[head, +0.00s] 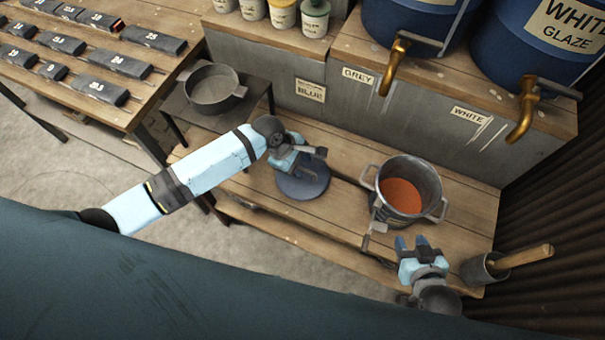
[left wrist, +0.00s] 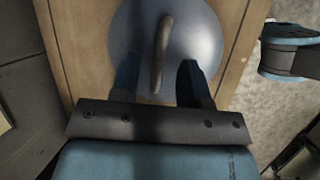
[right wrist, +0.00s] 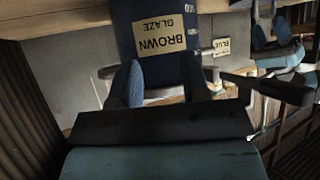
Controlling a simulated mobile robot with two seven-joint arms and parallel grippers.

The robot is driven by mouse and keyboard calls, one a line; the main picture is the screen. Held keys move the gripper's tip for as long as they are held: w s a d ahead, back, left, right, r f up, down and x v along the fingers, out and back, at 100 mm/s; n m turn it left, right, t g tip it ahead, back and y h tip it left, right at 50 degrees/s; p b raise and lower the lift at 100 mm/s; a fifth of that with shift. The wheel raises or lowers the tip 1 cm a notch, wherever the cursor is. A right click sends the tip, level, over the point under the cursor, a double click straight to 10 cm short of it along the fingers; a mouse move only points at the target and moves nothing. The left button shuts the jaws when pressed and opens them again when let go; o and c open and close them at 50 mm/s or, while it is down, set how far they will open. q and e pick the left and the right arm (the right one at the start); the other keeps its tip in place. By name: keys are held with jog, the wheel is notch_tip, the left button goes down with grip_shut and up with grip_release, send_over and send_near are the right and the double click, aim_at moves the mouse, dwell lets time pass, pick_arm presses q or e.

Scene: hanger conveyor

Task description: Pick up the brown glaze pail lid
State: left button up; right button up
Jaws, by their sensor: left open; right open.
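The lid (head: 301,186) is a round blue-grey disc lying on the wooden bench. In the left wrist view the lid (left wrist: 208,38) has a bar handle (left wrist: 163,45) across its middle. My left gripper (head: 299,160) is open above the lid. In its wrist view, the handle appears between its fingers (left wrist: 158,84); contact cannot be told. The brown glaze pail (head: 378,214) stands open on the bench with orange-brown glaze inside. Its "BROWN GLAZE" label (right wrist: 161,41) shows upside down in the right wrist view. My right gripper (head: 412,244) is open and empty in front of the pail.
A grey pan (head: 212,88) stands on a small dark table at left. Blue drums with brass taps (head: 394,65) stand on the raised shelf behind.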

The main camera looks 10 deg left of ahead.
aim_at(304, 169)
pick_arm(q)
jog(key=x, duration=0.3)
jog(key=shift+f, duration=0.35)
grip_shut()
jog(key=shift+r, duration=0.2)
